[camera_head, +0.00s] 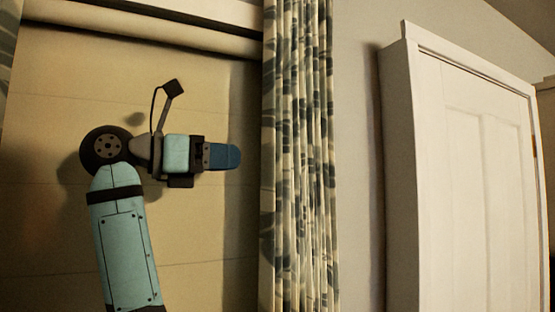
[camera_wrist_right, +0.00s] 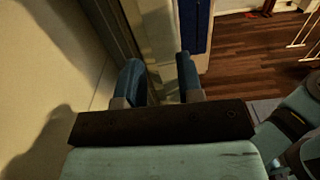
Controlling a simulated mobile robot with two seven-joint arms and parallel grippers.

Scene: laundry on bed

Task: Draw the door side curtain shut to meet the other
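The door side curtain (camera_head: 298,150), pale with a grey-green leaf pattern, hangs in gathered folds at the right of the window, beside the door. A strip of similar patterned cloth at the upper left edge (camera_head: 8,45) appears to be the other curtain. My right gripper (camera_head: 238,158) is in front of the pale window area, its blue fingers pointing right, a small gap left of the curtain's near edge in the picture. In the right wrist view its two fingers (camera_wrist_right: 160,78) stand apart with nothing clearly gripped. My left gripper is out of view.
A white door (camera_head: 480,180) in a white frame stands right of the curtain, with bare grey wall (camera_head: 355,150) between. A pale roller (camera_head: 150,32) runs across the window top. The wrist view shows wooden floor (camera_wrist_right: 240,50) beyond the fingers.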

